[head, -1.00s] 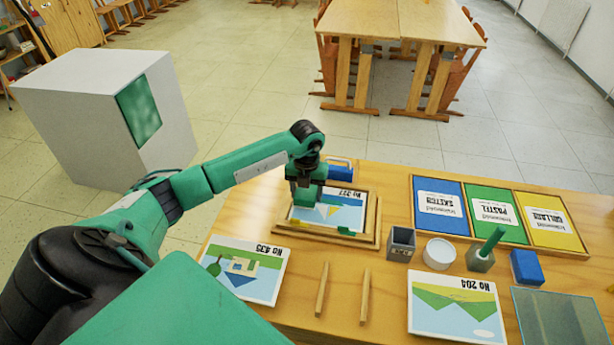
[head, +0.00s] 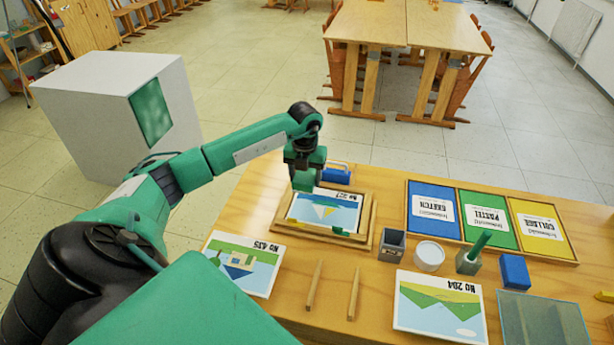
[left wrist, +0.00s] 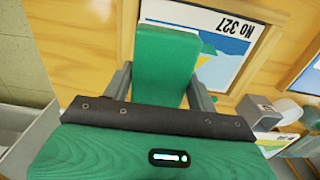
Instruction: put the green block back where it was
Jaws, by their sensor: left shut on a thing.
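My left gripper (head: 304,168) is shut on the green block (left wrist: 166,62), which sits between the two fingers in the left wrist view. In the head view the block (head: 304,182) shows as a green piece under the gripper, over the far left corner of the wooden frame (head: 369,226). The No 327 picture (head: 325,209) lies inside that frame and is partly behind the block in the wrist view. Small green and yellow pieces lie along the frame's near side. My right gripper is not in view.
A blue object with a handle (head: 337,173) stands just behind the frame. A grey cup (head: 392,246), a white round tub (head: 429,256) and a holder with a green stick (head: 468,262) stand to the right. Two wooden sticks and picture cards lie in front.

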